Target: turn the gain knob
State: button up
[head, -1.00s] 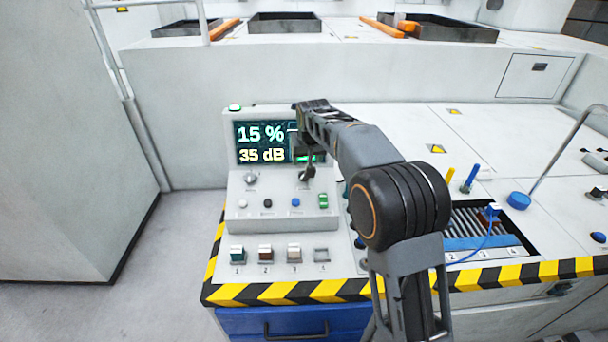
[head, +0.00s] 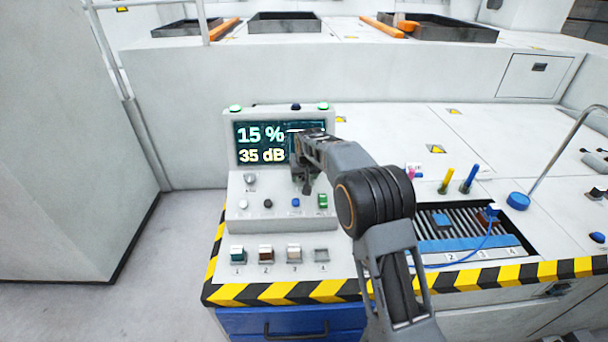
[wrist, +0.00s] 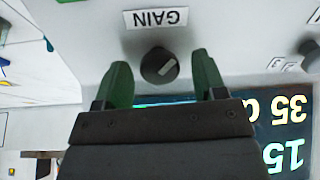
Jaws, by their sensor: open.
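The gain knob (wrist: 160,67) is a dark round knob with a pale pointer mark, below an upside-down GAIN label (wrist: 160,18) in the wrist view. My gripper (wrist: 161,75) is open, with one green finger on each side of the knob and gaps visible between. Whether the fingertips reach down around it, I cannot tell. In the head view my gripper (head: 306,185) is over the right part of the grey console (head: 284,225) and hides the gain knob. The screen (head: 260,146) reads 15 % and 35 dB.
Another knob (head: 250,179) is at the console's left. Small buttons and a green switch (head: 323,201) lie just below my gripper. A rack with a blue cable (head: 488,228) is to the right.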

jog(key=shift+c, duration=0.3)
jog(key=c, duration=0.8)
jog(key=shift+c, duration=0.2)
